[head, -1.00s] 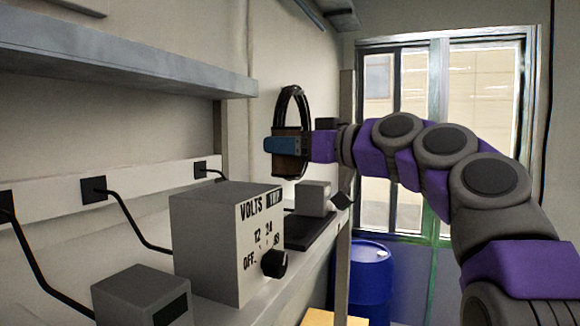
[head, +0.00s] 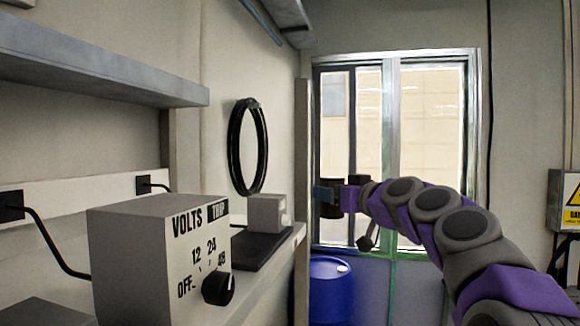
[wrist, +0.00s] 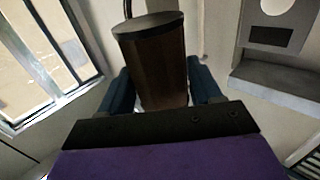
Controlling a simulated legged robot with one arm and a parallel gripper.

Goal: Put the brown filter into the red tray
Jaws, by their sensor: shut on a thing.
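The brown filter (wrist: 157,65) is a dark brown block with a black top, upright between the two blue fingers of my gripper (wrist: 158,92) in the wrist view. My gripper is shut on it. In the head view my gripper (head: 325,195) holds the filter (head: 331,208) up in front of the left side of the window, clear of the bench. The filter is small and dark there. I see no red tray in either view.
A grey VOLTS box (head: 165,255) with a black knob stands on the bench at left. A smaller grey box (head: 268,213) on a dark base is behind it. A black cable loop (head: 234,150) hangs on the wall. A blue barrel (head: 330,290) stands below my gripper.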

